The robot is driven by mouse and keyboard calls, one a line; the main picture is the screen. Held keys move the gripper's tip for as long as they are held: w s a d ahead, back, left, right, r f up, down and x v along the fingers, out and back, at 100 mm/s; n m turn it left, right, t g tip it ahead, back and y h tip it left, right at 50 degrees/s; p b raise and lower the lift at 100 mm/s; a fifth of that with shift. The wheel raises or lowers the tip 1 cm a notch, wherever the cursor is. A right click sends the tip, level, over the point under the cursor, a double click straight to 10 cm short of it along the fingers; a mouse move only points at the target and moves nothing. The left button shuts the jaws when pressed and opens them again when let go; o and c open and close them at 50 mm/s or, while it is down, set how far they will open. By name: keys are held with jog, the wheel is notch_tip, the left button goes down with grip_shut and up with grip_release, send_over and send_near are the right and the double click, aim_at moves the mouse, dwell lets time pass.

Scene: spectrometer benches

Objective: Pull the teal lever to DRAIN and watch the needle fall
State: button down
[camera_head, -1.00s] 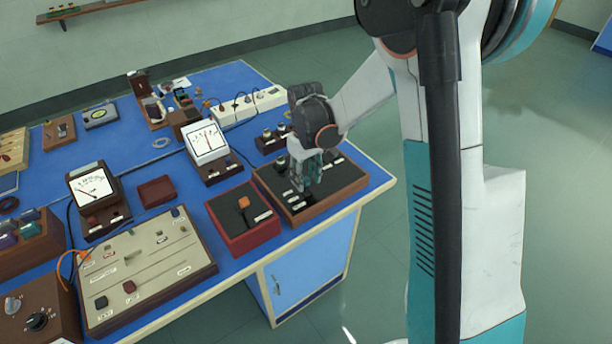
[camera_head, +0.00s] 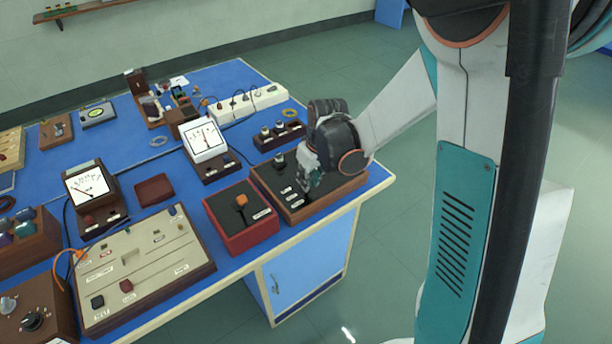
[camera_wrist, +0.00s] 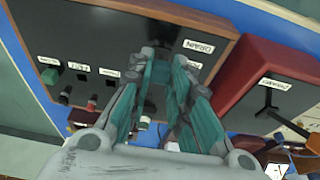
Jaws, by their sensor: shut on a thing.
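My gripper (camera_head: 306,186) is over the right side of the dark wood-framed panel (camera_head: 275,182), tilted with its wrist to the right. In the wrist view my gripper (camera_wrist: 168,66) has its fingers close together near the DRAIN label (camera_wrist: 197,47). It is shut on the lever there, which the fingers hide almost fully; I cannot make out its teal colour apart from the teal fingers. A white-faced meter (camera_head: 205,138) stands behind the panel, its needle near the middle of the scale. A second meter (camera_head: 88,185) farther left has its needle low.
A red box with an orange-topped lever (camera_head: 241,202) sits just left of the panel. A small block with round knobs (camera_head: 279,134) stands behind it. A beige switch board (camera_head: 135,265) lies at front left. The blue bench's right edge is close to the panel.

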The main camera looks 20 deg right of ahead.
jog(key=shift+s+d+f+t+y+b, duration=0.2)
jog(key=shift+s+t+b, duration=0.25)
jog(key=shift+t, duration=0.2)
jog(key=shift+s+d+f+t+y+b, duration=0.1)
jog(key=shift+s+f+t+y+b, duration=0.1)
jog(key=shift+s+t+b, duration=0.35)
jog(key=shift+w, duration=0.1)
jog(key=c, duration=1.5)
grip_release()
jog(key=v, duration=1.2)
